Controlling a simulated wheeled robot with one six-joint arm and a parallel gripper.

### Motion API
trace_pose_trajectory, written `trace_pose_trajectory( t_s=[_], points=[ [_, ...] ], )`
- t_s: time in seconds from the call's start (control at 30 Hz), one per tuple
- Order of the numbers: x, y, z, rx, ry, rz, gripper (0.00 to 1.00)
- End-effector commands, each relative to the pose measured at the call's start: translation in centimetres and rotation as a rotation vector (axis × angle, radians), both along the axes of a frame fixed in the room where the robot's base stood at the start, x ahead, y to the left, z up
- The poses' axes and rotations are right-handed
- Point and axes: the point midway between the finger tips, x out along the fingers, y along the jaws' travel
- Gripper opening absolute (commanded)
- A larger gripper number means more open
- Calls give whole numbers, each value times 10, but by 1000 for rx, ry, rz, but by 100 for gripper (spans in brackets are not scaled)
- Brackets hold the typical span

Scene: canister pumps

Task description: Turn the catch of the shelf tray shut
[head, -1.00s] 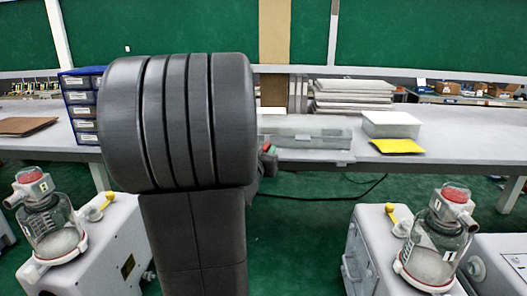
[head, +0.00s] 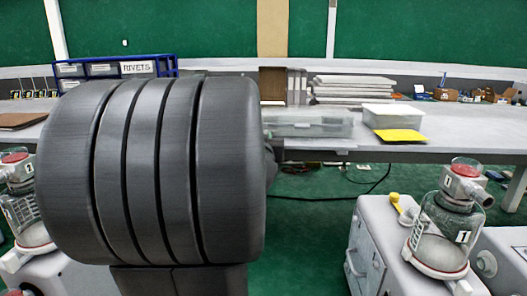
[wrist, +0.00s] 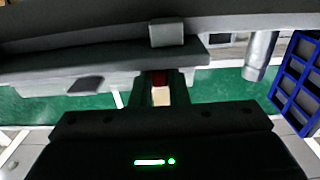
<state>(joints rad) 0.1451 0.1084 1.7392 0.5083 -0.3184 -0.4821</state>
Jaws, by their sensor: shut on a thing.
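My gripper (wrist: 159,90) shows in the wrist view, with two dark fingers closed around a small red piece (wrist: 159,78). A beige patch shows just below the red piece, between the fingers. I cannot tell whether the red piece is the catch. In the head view my thick grey arm hides the gripper. A clear, flat-lidded tray (head: 308,124) stands near the bench's front edge, just right of my arm. I cannot tell whether it is the shelf tray, and no catch can be made out on it.
Canister pumps stand in front of the bench (head: 470,145), one at the right (head: 445,225) and one at the left (head: 25,215), partly behind my arm. A blue drawer rack (head: 172,66), a white-lidded box (head: 392,115) and a yellow sheet (head: 400,136) are on the bench.

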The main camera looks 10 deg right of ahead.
Motion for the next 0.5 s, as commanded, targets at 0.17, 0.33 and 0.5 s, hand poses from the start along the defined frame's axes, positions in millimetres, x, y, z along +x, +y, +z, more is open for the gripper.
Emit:
trace_pose_trajectory(
  t_s=[0.17, 0.33, 0.5],
  points=[
    [-1, -1, -1, -4, -2, 25, 0],
    [-2, -1, 2, -5, 1, 34, 0],
    [-2, -1, 3, -5, 2, 34, 0]
  ],
)
